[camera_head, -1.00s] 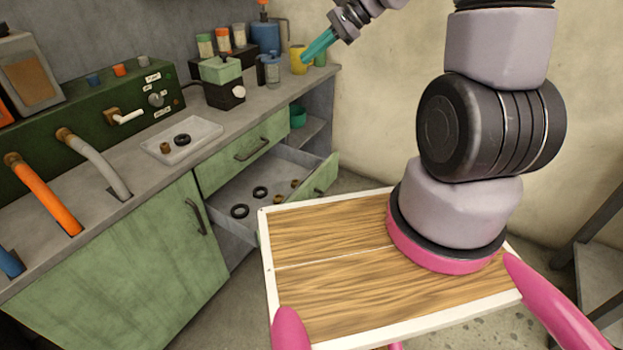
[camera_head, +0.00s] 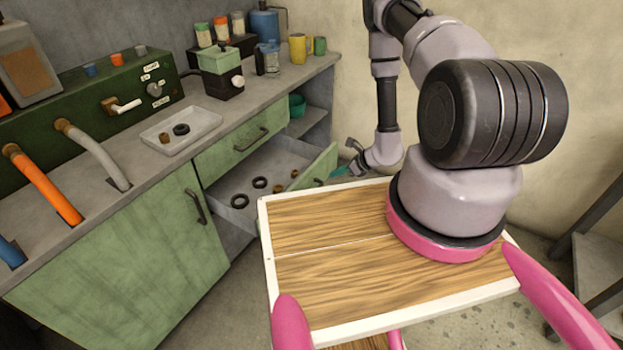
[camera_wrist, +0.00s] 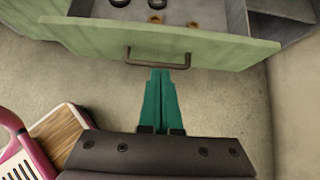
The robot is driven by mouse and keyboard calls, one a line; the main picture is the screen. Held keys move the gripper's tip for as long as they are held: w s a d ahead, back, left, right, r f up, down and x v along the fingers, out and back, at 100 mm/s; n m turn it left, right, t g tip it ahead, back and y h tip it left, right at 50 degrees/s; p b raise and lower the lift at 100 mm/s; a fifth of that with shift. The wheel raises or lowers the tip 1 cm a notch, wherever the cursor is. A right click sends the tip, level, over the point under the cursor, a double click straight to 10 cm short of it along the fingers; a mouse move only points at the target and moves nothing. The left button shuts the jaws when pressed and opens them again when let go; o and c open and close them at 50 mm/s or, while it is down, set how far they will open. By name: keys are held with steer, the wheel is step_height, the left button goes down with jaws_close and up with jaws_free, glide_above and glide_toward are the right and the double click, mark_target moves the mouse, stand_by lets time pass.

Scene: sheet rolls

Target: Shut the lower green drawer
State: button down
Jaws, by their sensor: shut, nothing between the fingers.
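The lower green drawer (camera_head: 322,168) stands open, pulled out from the cabinet below the shut upper drawer (camera_head: 238,147). Black rings (camera_head: 260,183) and small brown pieces (camera_head: 279,188) lie inside it. My gripper (camera_head: 341,171) is just outside the drawer front, partly hidden by my arm. In the wrist view its teal fingers (camera_wrist: 161,74) are shut and empty, pointing at the drawer's green front (camera_wrist: 88,38). The tips are right at the brown handle (camera_wrist: 158,64), near its middle. I cannot tell whether they touch it.
The wooden top (camera_head: 330,240) of my base is close in front of the drawer. A counter (camera_head: 95,210) with a white tray (camera_head: 160,143), hoses and jars runs above the cabinet. A dark shelf stand (camera_head: 595,250) is at the right. Floor shows around the drawer front.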

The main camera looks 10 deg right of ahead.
glide_toward(305, 181)
steer(key=x, duration=0.4)
steer(key=shift+s+a+f, duration=0.1)
steer(key=shift+f, duration=0.4)
steer(key=shift+w+a, duration=0.4)
